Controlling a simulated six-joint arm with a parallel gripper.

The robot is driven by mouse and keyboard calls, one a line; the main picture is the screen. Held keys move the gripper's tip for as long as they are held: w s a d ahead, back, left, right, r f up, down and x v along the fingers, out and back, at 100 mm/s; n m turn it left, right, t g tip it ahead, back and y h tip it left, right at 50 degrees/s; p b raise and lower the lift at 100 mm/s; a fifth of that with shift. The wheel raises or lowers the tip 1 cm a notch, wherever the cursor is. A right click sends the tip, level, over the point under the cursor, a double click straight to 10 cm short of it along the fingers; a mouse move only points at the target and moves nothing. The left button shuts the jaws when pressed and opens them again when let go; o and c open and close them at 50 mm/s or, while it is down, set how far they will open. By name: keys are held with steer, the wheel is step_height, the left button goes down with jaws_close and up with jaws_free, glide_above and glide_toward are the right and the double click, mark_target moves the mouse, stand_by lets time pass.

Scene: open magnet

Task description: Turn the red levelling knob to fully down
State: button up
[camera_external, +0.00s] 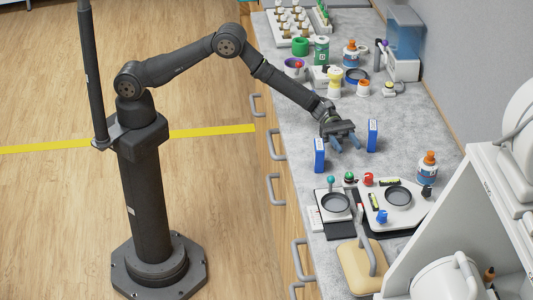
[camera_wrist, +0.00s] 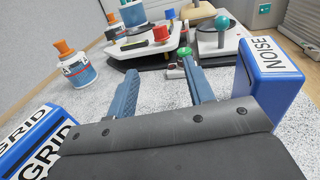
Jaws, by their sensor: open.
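My gripper (camera_external: 347,144) is above the counter, short of the plate and apart from the knob. In the wrist view my gripper (camera_wrist: 160,67) has its two blue fingers spread with nothing between them. A blue knob (camera_external: 382,216) and a black knob (camera_external: 427,191) are on the same plate.
Blue boxes stand either side of my gripper, marked GRID (camera_wrist: 32,140) and NOISE (camera_wrist: 265,70). A green knob (camera_external: 349,177) and a teal ball-topped lever (camera_external: 331,181) are left of the red knob. An orange-capped bottle (camera_external: 428,168) stands right. Bare counter lies between.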

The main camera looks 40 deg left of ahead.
mark_target(368, 178)
steer(key=x, duration=1.5)
steer(key=c, duration=1)
